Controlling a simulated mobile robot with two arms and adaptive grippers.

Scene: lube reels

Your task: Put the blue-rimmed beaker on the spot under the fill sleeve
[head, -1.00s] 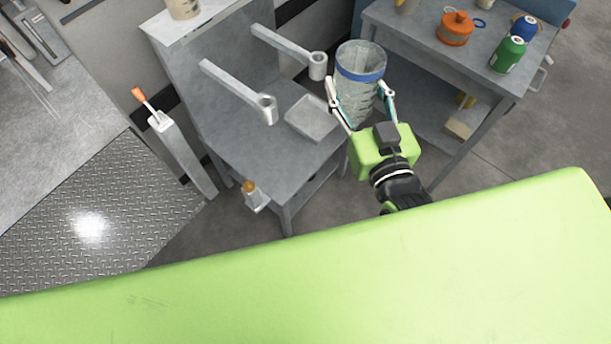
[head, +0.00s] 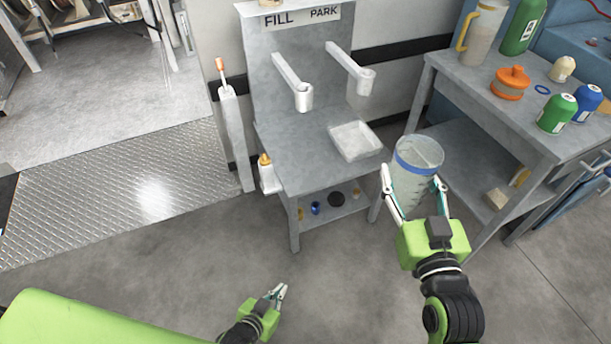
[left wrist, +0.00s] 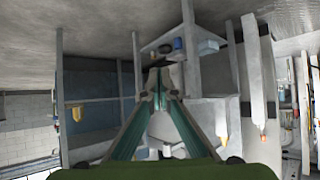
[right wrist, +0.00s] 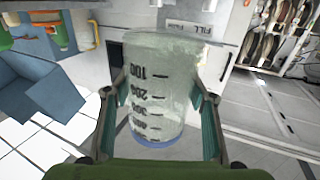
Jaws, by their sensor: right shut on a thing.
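The clear beaker with a blue rim band (head: 415,175) is held upright in my right gripper (head: 415,192), in front of and to the right of the grey stand (head: 290,165). The right wrist view shows the beaker (right wrist: 155,90) between both fingers, its graduations facing the camera. The fill sleeve (head: 303,97) is the left ring on an arm, below the FILL sign (head: 278,19). The stand top beneath it looks bare; the beaker is apart from it. My left gripper (head: 277,291) is low over the floor, empty, its fingertips together, also in the left wrist view (left wrist: 162,75).
The park sleeve (head: 366,82) is on the right, above a shallow white tray (head: 355,141). A side table (head: 490,110) at right holds a jug, an orange pot and several bottles. An orange-tipped lever post (head: 232,130) stands left of the stand. Floor in front is clear.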

